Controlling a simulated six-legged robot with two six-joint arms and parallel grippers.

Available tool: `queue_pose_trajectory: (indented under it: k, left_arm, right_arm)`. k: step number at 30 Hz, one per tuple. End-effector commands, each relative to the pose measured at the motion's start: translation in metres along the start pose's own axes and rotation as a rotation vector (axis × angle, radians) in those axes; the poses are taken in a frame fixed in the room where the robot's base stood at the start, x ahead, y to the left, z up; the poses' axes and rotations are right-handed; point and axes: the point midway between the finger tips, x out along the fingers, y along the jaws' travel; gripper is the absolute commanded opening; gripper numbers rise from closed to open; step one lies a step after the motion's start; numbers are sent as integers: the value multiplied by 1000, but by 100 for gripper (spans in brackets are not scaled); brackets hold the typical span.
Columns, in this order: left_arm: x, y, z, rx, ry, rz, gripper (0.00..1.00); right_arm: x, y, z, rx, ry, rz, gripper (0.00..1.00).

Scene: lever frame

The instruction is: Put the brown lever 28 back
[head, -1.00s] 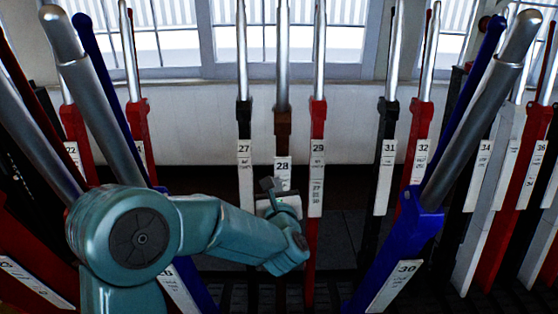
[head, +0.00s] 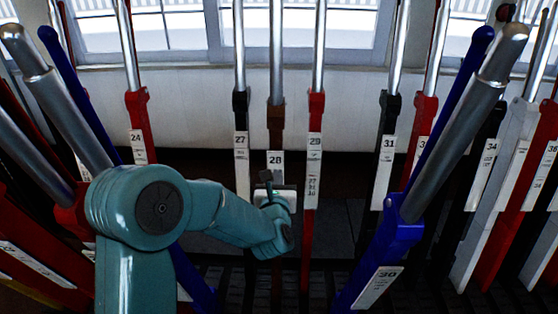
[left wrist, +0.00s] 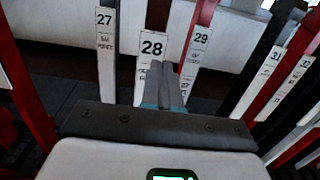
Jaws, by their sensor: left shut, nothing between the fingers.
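The brown lever 28 (head: 276,116) stands upright in the middle of the head view, between levers 27 and 29, with a silver upper shaft and a white number plate. In the left wrist view its plate (left wrist: 152,48) shows just beyond my fingers. My left gripper (head: 267,182) is in front of the lever, just below its plate in the head view. It also shows in the left wrist view (left wrist: 158,72), its fingers together and empty. Whether the fingers touch the lever, I cannot tell. The lower part of the lever is partly hidden by my gripper and arm.
Black lever 27 (head: 241,140) stands close on the left, red lever 29 (head: 313,150) close on the right. Blue lever 30 (head: 390,245) leans forward at the right, and another blue lever (head: 75,90) leans at the left. Windows and a pale wall lie behind.

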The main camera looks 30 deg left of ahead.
Motion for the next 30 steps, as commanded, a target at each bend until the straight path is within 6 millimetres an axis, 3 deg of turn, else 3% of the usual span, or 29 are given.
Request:
queue_pose_trajectory:
  k: [6, 12, 18, 30]
  left_arm:
    - [48, 1, 0, 1, -1, 3, 0]
    - [77, 0, 1, -1, -1, 3, 0]
    - [87, -1, 0, 0, 0, 3, 0]
    - [88, -2, 1, 0, 2, 4, 0]
  right_arm:
    - [-3, -1, 0, 0, 0, 0, 85]
    - [-5, -2, 0, 0, 0, 0, 85]
    - [-5, -2, 0, 0, 0, 0, 85]
    - [-6, -2, 0, 0, 0, 0, 85]
